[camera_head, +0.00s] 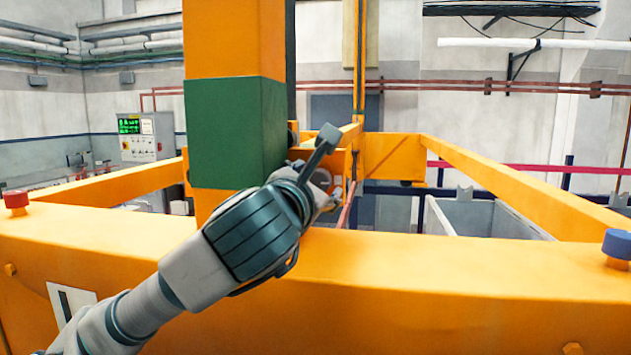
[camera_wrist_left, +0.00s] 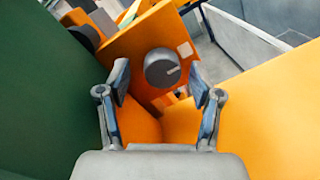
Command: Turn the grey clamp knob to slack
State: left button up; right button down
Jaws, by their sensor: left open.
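The grey clamp knob (camera_wrist_left: 162,67) is a round knob with a pale mark on its face, on an orange plate (camera_wrist_left: 126,47) in the left wrist view. My left gripper (camera_wrist_left: 160,84) is open, with one finger on either side of the knob in that picture. I cannot tell whether the fingers reach around it or stop short. In the head view my left gripper (camera_head: 322,160) is beside the green block, and the knob is mostly hidden behind it. My right gripper is not in view.
A green band (camera_head: 235,130) on the orange post stands close to the left of my gripper. The orange front beam (camera_head: 430,270) runs below my arm. A red knob (camera_head: 16,201) and a blue knob (camera_head: 617,246) sit on the beam. A grey tank (camera_head: 480,217) lies beyond.

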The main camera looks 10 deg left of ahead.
pick_arm(q)
jog(key=shift+w+d+f, duration=0.15)
jog(key=shift+w+d, duration=0.05)
jog(key=shift+w, duration=0.05)
jog(key=shift+w+d, duration=0.1)
jog(key=shift+w, duration=0.05)
jog(key=c, duration=0.3)
jog(key=shift+s, duration=0.2)
jog(key=c, duration=0.8)
jog(key=shift+c, duration=0.2)
jog(key=shift+f, duration=0.1)
